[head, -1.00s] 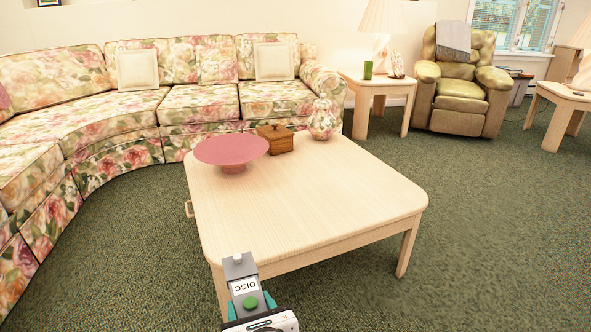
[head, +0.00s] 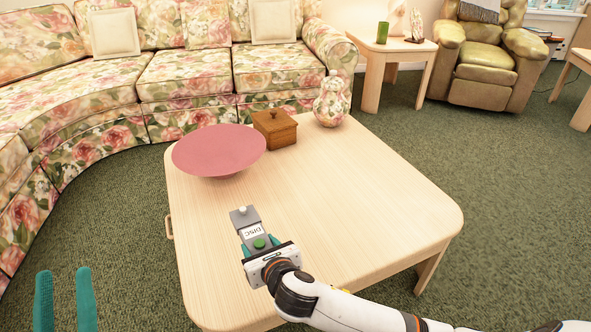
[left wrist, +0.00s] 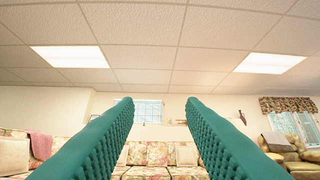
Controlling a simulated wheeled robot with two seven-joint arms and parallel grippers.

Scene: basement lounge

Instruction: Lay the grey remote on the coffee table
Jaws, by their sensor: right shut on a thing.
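The grey remote (head: 247,223) has a white "DISC" label and a green button. My right gripper (head: 261,245) is shut on its near end, and the remote points away from me over the coffee table (head: 340,215). Whether the remote touches the tabletop I cannot tell. The table is pale wood with rounded corners. My left gripper (head: 64,300) is open and empty at the lower left, over the carpet beside the table. Its two teal fingers also show apart in the left wrist view (left wrist: 160,125), with nothing between them.
On the table's far part stand a wide pink bowl (head: 219,150), a lidded wooden box (head: 274,129) and a floral vase (head: 331,102). The table's middle and right are clear. A floral sofa (head: 188,78) lies behind; a side table (head: 391,46) stands at the back right.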

